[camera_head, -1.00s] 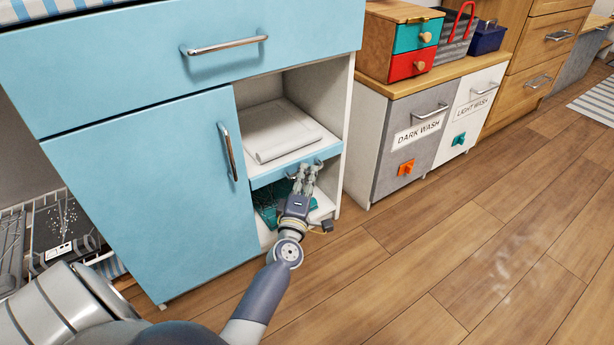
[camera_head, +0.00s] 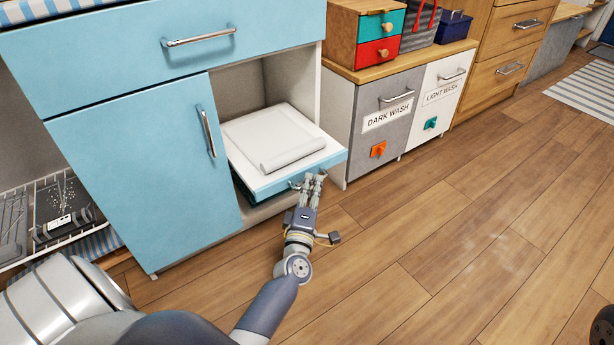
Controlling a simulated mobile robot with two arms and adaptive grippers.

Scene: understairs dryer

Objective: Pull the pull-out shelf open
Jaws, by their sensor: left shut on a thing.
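The pull-out shelf (camera_head: 325,157) has a light blue front edge and a white top, and it sticks out partway from the open bay of the blue cabinet (camera_head: 140,160). A folded white cloth or pad (camera_head: 285,150) lies on it. My left gripper (camera_head: 308,182) is at the shelf's front edge, shut on the shelf's small handle, which the fingers mostly hide. My right gripper is not in view.
The cabinet's closed door (camera_head: 150,175) is left of the shelf. A grey dark-wash bin front (camera_head: 384,130) stands close on the right. Wooden floor (camera_head: 440,230) in front is clear. A wire rack (camera_head: 50,215) is at the far left.

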